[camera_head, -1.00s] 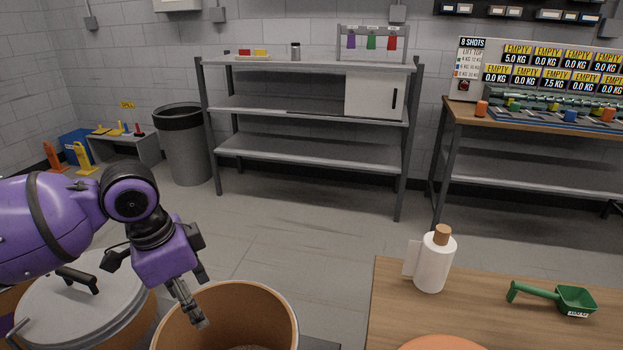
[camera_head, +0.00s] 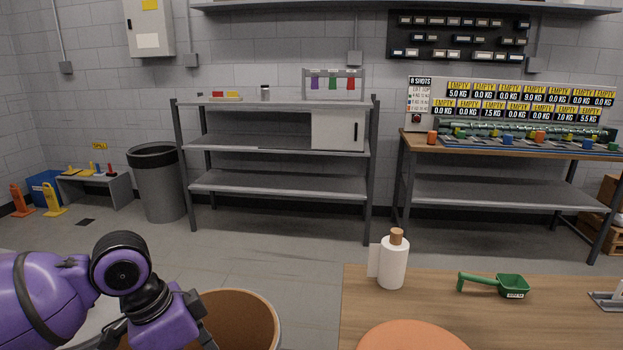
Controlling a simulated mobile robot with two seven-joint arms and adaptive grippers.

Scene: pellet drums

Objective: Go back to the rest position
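My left arm comes in from the left in the head view. Its wrist hangs over the near side of the open brown drum (camera_head: 238,316). Part of my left gripper (camera_head: 204,332) shows at the drum's left side, but its fingertips run below the frame, so its opening cannot be told. My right gripper is not in view.
A wooden table (camera_head: 440,300) at the front right holds a white bottle (camera_head: 393,264), a green scoop (camera_head: 497,285) and an orange round thing (camera_head: 412,337). Behind are a grey shelf (camera_head: 275,187), a bin (camera_head: 157,185) and a bench (camera_head: 500,193) with weight signs. Open floor lies between.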

